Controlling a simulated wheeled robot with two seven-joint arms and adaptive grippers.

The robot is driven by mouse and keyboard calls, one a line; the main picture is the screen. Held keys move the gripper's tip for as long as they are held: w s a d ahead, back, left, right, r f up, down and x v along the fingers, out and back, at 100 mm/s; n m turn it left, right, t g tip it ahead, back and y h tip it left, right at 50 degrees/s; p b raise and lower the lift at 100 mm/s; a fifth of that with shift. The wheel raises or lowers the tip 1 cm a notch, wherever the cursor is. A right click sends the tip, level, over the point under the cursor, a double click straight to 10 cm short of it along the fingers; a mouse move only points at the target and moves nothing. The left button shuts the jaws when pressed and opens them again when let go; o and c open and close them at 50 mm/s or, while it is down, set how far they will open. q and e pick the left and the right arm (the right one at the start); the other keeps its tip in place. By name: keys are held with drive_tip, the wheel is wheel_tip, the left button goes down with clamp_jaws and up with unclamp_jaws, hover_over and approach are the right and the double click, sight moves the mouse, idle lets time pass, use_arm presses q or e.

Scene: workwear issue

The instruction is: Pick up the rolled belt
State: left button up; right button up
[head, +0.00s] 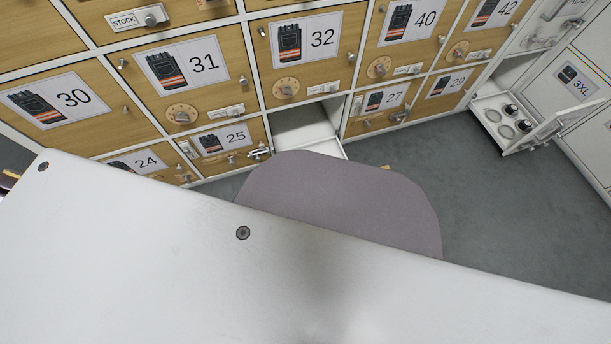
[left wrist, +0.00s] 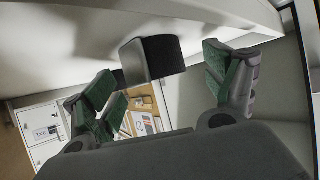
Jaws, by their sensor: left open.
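In the left wrist view, a dark, rounded block with a pale grey face (left wrist: 152,59), which looks like the rolled belt, sits by a white surface. My left gripper (left wrist: 160,84) is open, with green pads on its fingers. The block shows between and beyond the fingertips; I cannot tell its exact distance, and no finger is seen closed on it. In the head view, small dark rolls (head: 524,125) sit in a pulled-out white tray (head: 486,99) at the right. Neither gripper shows in the head view.
Numbered wooden lockers (head: 190,64) line the back. One compartment (head: 305,128) below locker 32 stands open. White lockers (head: 584,82) are at the right, and grey floor (head: 490,205) lies between. A mauve-grey rounded shape (head: 345,205) and a white panel hide the foreground.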

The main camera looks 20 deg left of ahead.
sight(304, 176)
use_arm(q)
drive_tip(key=c, duration=1.2)
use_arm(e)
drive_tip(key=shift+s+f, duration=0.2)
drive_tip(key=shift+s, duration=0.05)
use_arm(q)
drive_tip(key=shift+o, duration=0.2)
drive_tip(key=shift+r+p, duration=0.45)
drive_tip(key=shift+r, duration=0.05)
wheel_tip(304, 176, up, 2)
drive_tip(key=shift+r+p, duration=0.1)
drive_tip(key=shift+p, duration=0.9)
wheel_tip(304, 176, up, 5)
drive_tip(key=p, duration=0.4)
drive_tip(key=shift+r+p, duration=0.75)
drive_tip(key=shift+r, duration=0.15)
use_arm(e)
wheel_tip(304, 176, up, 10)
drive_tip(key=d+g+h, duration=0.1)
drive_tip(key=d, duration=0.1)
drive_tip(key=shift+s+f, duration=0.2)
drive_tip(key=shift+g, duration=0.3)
